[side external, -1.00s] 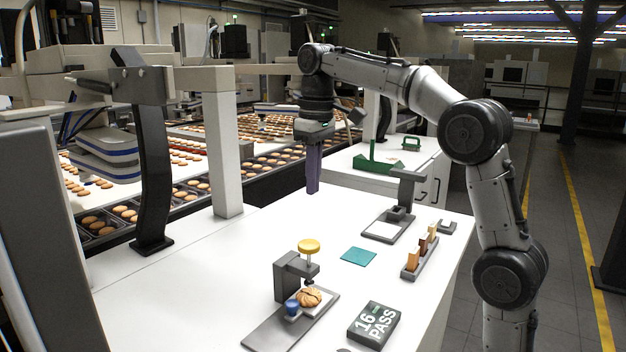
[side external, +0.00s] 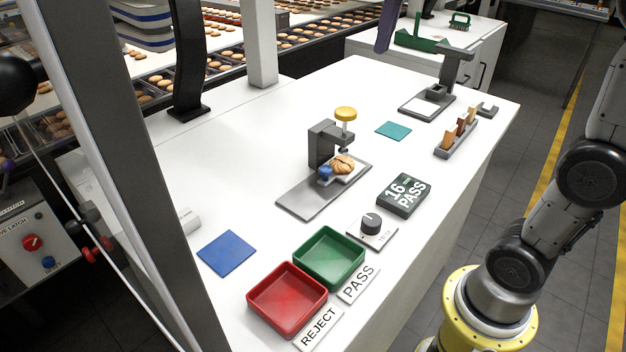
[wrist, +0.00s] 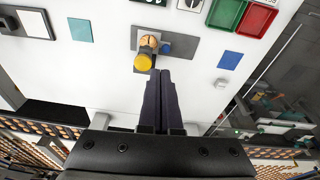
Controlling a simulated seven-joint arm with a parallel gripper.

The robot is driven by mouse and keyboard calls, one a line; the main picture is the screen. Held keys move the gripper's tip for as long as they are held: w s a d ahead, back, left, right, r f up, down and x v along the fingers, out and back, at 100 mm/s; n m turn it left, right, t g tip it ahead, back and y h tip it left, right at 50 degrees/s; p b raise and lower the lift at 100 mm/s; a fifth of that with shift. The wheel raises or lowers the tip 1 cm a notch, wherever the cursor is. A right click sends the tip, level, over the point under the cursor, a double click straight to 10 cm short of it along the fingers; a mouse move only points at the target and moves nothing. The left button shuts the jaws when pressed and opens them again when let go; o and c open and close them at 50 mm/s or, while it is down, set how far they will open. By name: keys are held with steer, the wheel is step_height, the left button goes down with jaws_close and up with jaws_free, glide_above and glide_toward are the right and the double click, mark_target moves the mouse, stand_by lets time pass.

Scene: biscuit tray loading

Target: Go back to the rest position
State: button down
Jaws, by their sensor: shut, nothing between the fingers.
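My gripper (wrist: 163,78) has its two dark fingers together, with nothing between them, in the wrist view. In the side external view only a purple finger end (side external: 385,38) shows at the top edge, over the far part of the white worktop; the rest is out of frame. A press stand with a yellow knob (side external: 346,114) stands mid-table. A round biscuit (side external: 343,165) lies on its plate beside a blue knob (side external: 325,174). In the wrist view the yellow knob (wrist: 143,63) and biscuit (wrist: 149,41) appear beyond the fingertips. My gripper looks apart from them.
A red REJECT tray (side external: 287,300) and green PASS tray (side external: 329,257) stand at the near end, both empty. A display (side external: 404,194) reads "16 PASS". A teal pad (side external: 393,131), blue pad (side external: 227,253) and rack of blocks (side external: 456,138) lie around. A dark post (side external: 187,60) rises at left.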

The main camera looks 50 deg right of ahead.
steer(key=s+a+f+t, duration=0.1)
steer(key=s+a+f, duration=0.1)
steer(key=s+f, duration=0.5)
steer(key=s+a+f+t, duration=0.1)
steer(key=s+f+t, duration=0.1)
steer(key=s+f, duration=0.5)
step_height(320, 180, down, 4)
steer(key=shift+s+a+f+m+t, duration=0.1)
steer(key=shift+s+a+m+t, duration=0.2)
steer(key=shift+a+m, duration=0.1)
